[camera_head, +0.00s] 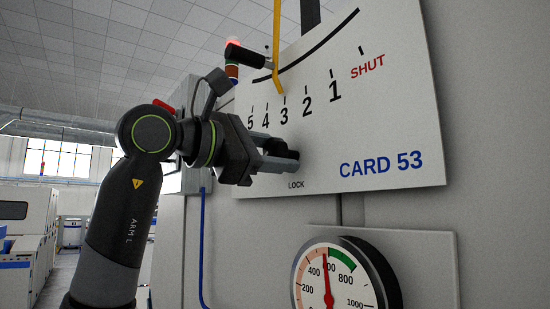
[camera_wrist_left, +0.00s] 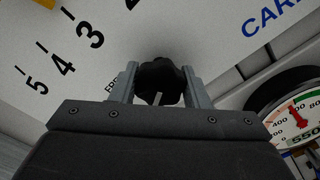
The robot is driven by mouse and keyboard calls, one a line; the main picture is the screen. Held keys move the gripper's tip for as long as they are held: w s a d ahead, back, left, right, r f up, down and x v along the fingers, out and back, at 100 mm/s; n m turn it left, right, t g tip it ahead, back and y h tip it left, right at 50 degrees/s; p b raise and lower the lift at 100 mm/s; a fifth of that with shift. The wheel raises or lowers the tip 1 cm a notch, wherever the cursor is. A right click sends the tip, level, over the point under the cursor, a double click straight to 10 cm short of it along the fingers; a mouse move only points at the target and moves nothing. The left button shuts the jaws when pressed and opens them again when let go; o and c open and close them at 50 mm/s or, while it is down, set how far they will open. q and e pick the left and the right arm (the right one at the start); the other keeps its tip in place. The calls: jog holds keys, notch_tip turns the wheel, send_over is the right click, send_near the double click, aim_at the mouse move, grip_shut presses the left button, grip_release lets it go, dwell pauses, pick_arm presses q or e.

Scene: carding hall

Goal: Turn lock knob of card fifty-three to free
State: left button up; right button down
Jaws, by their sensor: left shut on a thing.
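The card 53 panel (camera_head: 415,120) is a white plate with a scale from 5 to 1 and SHUT, and the label CARD 53. The black lock knob (camera_head: 284,151) sits above the word LOCK. My left gripper (camera_head: 277,153) is shut on the knob. In the left wrist view the dark lobed knob (camera_wrist_left: 160,80) lies between my two grey fingers (camera_wrist_left: 160,92). Part of a word beginning FR shows left of the fingers; the rest is hidden. A light line shows on the knob's face, pointing down in that view. My right gripper is not in view.
A yellow pointer (camera_head: 276,45) and a black-handled lever (camera_head: 247,55) stand above the knob, the pointer near 3. A round pressure gauge (camera_head: 335,278) sticks out below the panel. A blue pipe (camera_head: 202,250) runs down the machine's left side.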

pick_arm(q)
jog(key=m, duration=0.5)
jog(key=shift+m, duration=0.4)
jog(key=m, duration=0.6)
jog(key=shift+m, duration=0.3)
jog(key=o, duration=1)
jog(key=shift+c, duration=0.2)
